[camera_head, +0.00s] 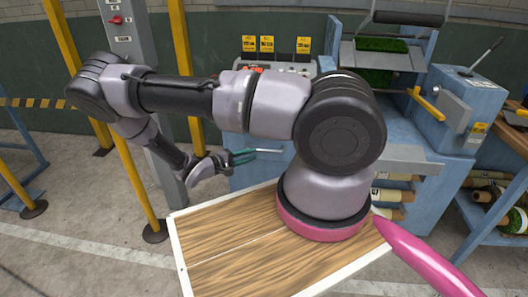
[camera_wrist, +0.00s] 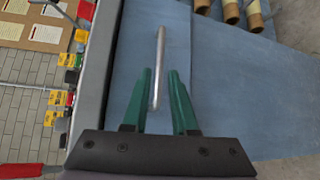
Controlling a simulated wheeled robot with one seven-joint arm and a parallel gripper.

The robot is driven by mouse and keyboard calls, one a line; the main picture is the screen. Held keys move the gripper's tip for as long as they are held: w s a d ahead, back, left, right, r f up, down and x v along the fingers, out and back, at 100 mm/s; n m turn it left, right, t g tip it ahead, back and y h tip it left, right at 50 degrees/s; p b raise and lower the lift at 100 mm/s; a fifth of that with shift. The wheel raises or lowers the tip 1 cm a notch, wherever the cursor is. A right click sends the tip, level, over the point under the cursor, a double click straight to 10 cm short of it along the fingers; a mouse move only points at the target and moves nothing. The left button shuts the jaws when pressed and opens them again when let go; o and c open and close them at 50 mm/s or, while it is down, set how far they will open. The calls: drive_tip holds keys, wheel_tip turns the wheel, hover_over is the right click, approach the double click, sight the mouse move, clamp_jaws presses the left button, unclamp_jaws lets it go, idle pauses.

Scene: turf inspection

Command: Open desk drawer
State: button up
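The drawer handle (camera_wrist: 159,62) is a thin silver bar on a blue panel (camera_wrist: 215,85) in the wrist view. It also shows in the head view as a pale bar (camera_head: 266,150) on the blue desk. My gripper (camera_wrist: 161,75) has two green fingers standing apart, one on each side of the handle's lower end in the picture. I cannot tell whether either finger touches the bar. In the head view my gripper (camera_head: 244,155) points at the desk front. The drawer looks closed; my arm hides part of the desk.
Rolled material (camera_head: 392,195) sits in shelves right of the drawer area. A control panel with yellow labels (camera_head: 267,44) stands above it. Yellow posts (camera_head: 140,185) stand on the left. A blue machine (camera_head: 455,105) stands at the right. The floor (camera_head: 80,230) at left front is clear.

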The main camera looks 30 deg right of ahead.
sight(266, 150)
drive_tip(key=x, duration=0.7)
drive_tip(key=shift+d+f, duration=0.1)
drive_tip(key=shift+d, duration=0.25)
clamp_jaws()
idle(1.0)
